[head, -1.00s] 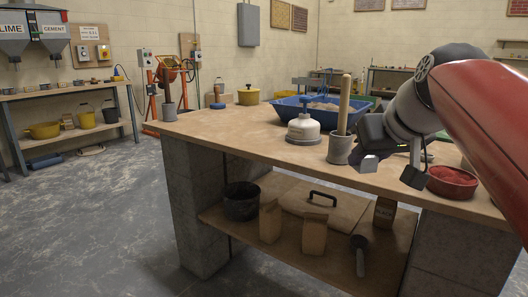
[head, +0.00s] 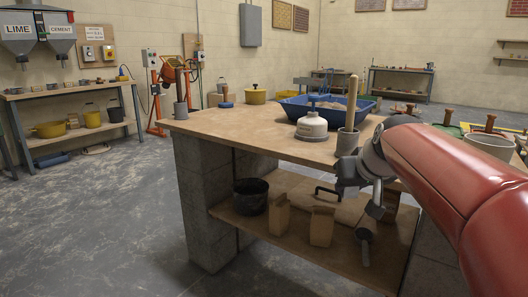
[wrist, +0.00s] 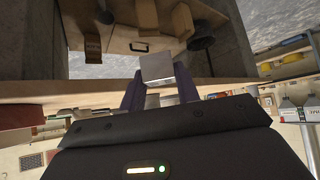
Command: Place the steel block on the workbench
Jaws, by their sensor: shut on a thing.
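The steel block (wrist: 157,68) is a small bright metal cube in the wrist view, held between the two fingers of my gripper (wrist: 158,82). In the head view my gripper (head: 362,190) hangs in front of the workbench's front edge, around or just below the height of the top; the block cannot be made out clearly there. The workbench (head: 235,122) has a wooden top on grey block piers and a lower shelf. Its top also shows as an edge across the wrist view (wrist: 225,82). My arm hides the right part of the workbench.
The top's left front is clear. The shelf holds a black bucket (head: 251,196) and paper bags (head: 322,226).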

